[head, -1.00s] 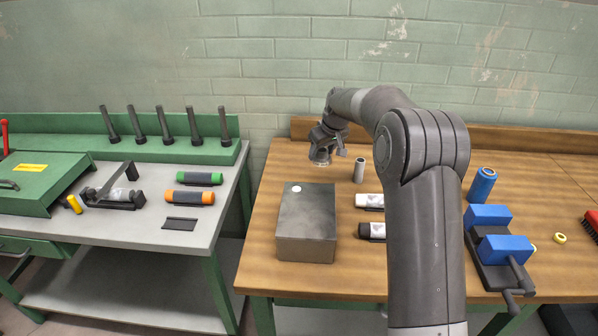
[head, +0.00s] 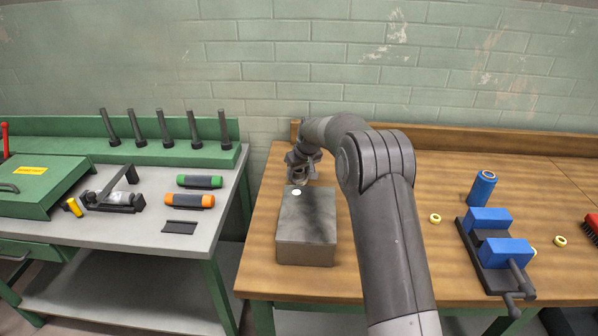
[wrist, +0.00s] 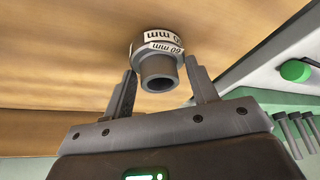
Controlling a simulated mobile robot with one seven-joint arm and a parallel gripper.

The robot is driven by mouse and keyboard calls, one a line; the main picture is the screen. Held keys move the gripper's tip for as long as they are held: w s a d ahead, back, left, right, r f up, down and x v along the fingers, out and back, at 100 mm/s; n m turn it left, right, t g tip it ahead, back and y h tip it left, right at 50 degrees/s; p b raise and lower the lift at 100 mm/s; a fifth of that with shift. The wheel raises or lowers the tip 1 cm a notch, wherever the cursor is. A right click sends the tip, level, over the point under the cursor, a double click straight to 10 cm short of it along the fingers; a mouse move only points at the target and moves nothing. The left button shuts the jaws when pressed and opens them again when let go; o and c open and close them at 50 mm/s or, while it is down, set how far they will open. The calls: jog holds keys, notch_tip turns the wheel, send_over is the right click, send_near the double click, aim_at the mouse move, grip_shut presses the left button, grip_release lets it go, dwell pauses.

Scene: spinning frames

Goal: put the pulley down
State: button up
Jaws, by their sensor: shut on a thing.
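The pulley (wrist: 158,70) is a grey hub with a round bore and white "60 mm" labels on its rim. In the wrist view it sits between the two fingers of my gripper (wrist: 160,78), which is shut on it. The wooden tabletop (wrist: 60,50) fills the background behind it; I cannot tell whether the pulley touches it. In the head view my gripper (head: 298,180) is low over the wooden bench (head: 262,255), just behind the grey metal box (head: 307,230). The pulley is hard to make out there.
A blue vise (head: 490,250), a blue cylinder (head: 482,188) and a yellow ring (head: 435,218) are on the right. The green-edged bench (head: 150,225) with tools stands left. My arm hides the bench's middle.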

jog(key=shift+f, duration=0.15)
jog(key=o, duration=1)
jog(key=shift+o, duration=0.2)
jog(key=v, duration=1.2)
jog(key=shift+r, duration=0.25)
